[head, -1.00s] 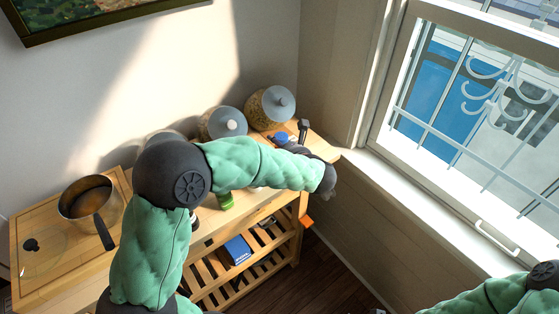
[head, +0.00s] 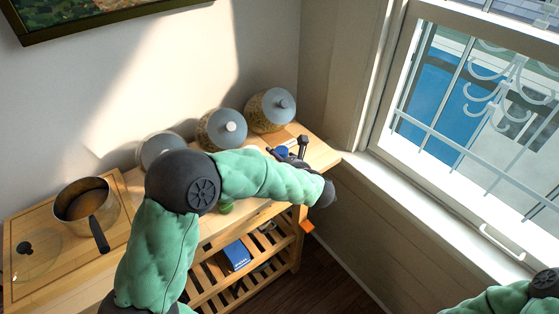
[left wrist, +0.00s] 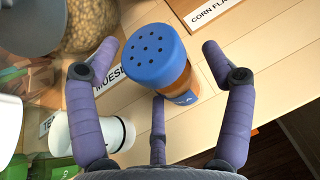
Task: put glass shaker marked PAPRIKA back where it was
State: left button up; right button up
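A shaker with a blue perforated lid (left wrist: 152,55) and orange-brown contents shows between the fingers of my left gripper (left wrist: 158,52) in the left wrist view. The fingers are spread, with gaps between the side fingertips and the shaker. The blue band low on it is too cut off to read PAPRIKA. It appears to stand on the wooden top, though its base is partly hidden. In the head view my left gripper (head: 290,150) is over the right end of the wooden table (head: 322,154), with a bit of blue among its fingers. My right gripper is out of view.
Lidded jars (head: 221,130) stand along the wall. A MUESLI label (left wrist: 110,88) and a CORN FLAKES label (left wrist: 213,10) lie near the shaker. A white container (left wrist: 95,133) is close to the left finger. A pot (head: 86,202) stands on the left, and a window (head: 480,110) is at right.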

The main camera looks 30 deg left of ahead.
pick_arm(q)
jog(key=shift+r, duration=0.25)
jog(key=p+v, duration=0.4)
jog(key=v, duration=0.7)
jog(key=s+d+f+n+g+h, duration=0.1)
jog(key=s+f+g+h, duration=0.15)
jog(key=f, duration=0.45)
jog(key=s+d+f+n+g+h, duration=0.1)
jog(key=s+f+g, duration=0.1)
jog(key=s+f, duration=0.35)
jog(key=s+d+f+n+g+h, duration=0.3)
jog(key=s+d+f+n+h, duration=0.35)
jog(key=f+n, duration=0.2)
jog(key=s+d+f+n+g+h, duration=0.2)
jog(key=s+d+f+n+h, duration=0.4)
jog(key=f, duration=0.4)
jog(key=shift+w+f+n+t+y, duration=0.15)
jog(key=shift+w+f+n+t, duration=0.2)
jog(key=shift+f+n, duration=1)
jog(key=shift+w+f+n+t+y, duration=0.15)
jog(key=shift+f+n+t, duration=0.35)
jog(key=shift+n, duration=1.7)
jog(key=shift+w+f+n+t+y, duration=0.1)
jog(key=shift+w+f+n+t, duration=0.25)
jog(key=shift+f+n, duration=1)
jog(key=shift+r+n, duration=0.45)
jog(key=shift+r, duration=0.05)
